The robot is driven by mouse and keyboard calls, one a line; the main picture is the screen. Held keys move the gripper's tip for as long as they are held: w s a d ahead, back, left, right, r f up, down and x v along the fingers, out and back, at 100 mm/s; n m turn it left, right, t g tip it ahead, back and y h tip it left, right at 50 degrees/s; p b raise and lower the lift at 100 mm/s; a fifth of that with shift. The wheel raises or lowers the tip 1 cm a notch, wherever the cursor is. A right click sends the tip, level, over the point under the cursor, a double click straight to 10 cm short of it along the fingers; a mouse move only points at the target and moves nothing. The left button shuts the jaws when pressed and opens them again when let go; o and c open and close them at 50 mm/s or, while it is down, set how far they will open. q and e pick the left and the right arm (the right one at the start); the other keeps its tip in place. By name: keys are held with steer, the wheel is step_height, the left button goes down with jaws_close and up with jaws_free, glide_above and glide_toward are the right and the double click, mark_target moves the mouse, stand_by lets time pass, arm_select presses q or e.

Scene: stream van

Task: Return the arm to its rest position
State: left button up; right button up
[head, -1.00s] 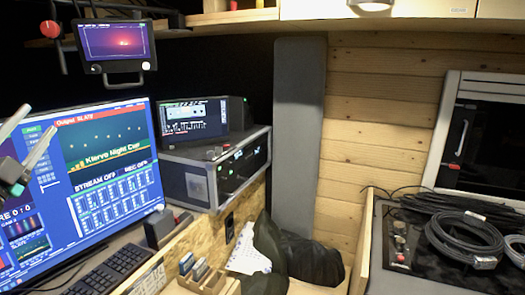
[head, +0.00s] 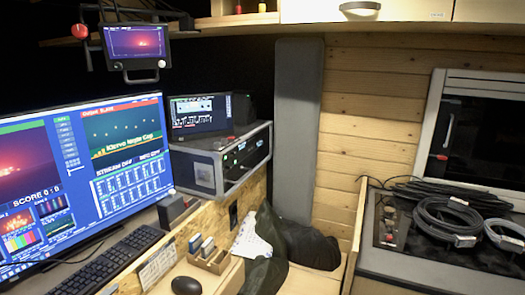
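Neither of my grippers nor either arm shows in the head view now. The view holds a desk corner with a large monitor (head: 85,175) at the left, showing a stream layout and "SCORE 0:0". A black keyboard (head: 108,262) lies in front of it. A dark mouse (head: 186,286) sits at the bottom edge of the view.
A small screen (head: 137,41) hangs above the monitor. A rack case (head: 230,155) with another display (head: 200,115) stands behind the desk. A wooden card holder (head: 210,260) is near the desk edge. Coiled black cables (head: 448,220) lie on the right counter.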

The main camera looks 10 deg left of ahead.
arm_select(q)
steer(key=s+d+f+n+g+h, duration=0.1)
steer(key=s+d+f+g+h, duration=0.1)
steer(key=s+d+f+g, duration=0.5)
steer(key=s+d+f+n+g+h, duration=0.2)
steer(key=s+d+f, duration=0.2)
steer(key=s+d, duration=0.7)
step_height(320, 180, down, 24)
steer(key=s+b, duration=0.2)
steer(key=b, duration=0.1)
steer(key=s+a+f+g+b, duration=0.1)
steer(key=s+a+f+g, duration=0.1)
steer(key=s+f, duration=1.3)
steer(key=shift+s+a+f+m+y+b, duration=0.3)
steer(key=shift+a+f+b, duration=0.1)
steer(key=shift+a, duration=0.1)
arm_select(e)
steer(key=f, duration=0.2)
steer(key=s+f, duration=0.1)
steer(key=f, duration=0.1)
steer(key=shift+f, duration=0.35)
arm_select(q)
steer(key=shift+c, duration=0.6)
steer(key=shift+w, duration=0.15)
arm_select(e)
steer(key=shift+s, duration=0.1)
